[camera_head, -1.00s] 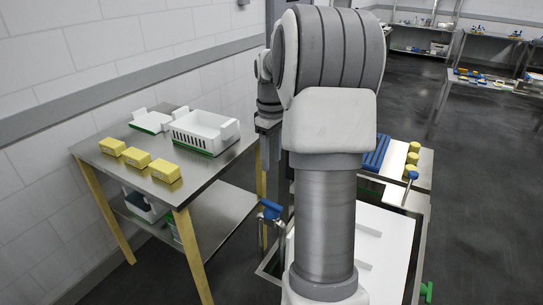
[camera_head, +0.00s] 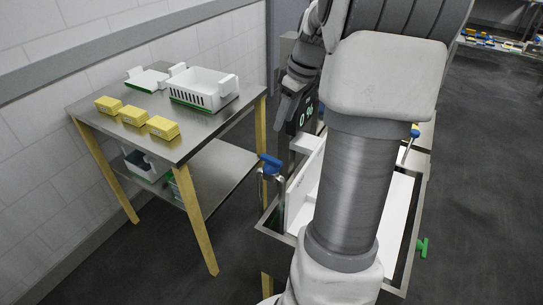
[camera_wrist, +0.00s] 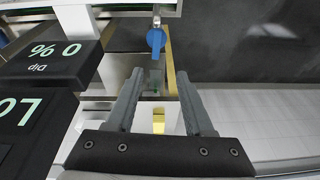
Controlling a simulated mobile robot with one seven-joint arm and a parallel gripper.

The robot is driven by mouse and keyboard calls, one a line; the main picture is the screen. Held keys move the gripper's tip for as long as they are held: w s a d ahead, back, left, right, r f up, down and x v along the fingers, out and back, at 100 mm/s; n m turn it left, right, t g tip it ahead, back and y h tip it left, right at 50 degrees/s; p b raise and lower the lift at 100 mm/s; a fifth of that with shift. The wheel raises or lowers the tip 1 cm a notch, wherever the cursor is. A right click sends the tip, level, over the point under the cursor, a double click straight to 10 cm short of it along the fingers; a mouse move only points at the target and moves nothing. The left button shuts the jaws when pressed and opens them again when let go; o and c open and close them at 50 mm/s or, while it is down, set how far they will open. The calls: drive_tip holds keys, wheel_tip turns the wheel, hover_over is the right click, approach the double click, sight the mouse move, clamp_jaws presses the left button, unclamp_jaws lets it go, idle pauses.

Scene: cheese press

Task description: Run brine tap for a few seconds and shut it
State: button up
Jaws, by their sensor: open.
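My own arm hides much of the basin. I cannot see whether liquid is running from the tap.
A steel table (camera_head: 190,140) with yellow blocks (camera_head: 133,116) and a white crate (camera_head: 203,88) stands left of the basin. A green handle (camera_head: 422,246) sits at the basin's right.

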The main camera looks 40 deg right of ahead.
drive_tip(key=s+t, duration=0.2)
drive_tip(key=b, duration=0.2)
approach(271, 158)
drive_tip(key=x, duration=1)
drive_tip(key=shift+f, duration=0.1)
clamp_jaws()
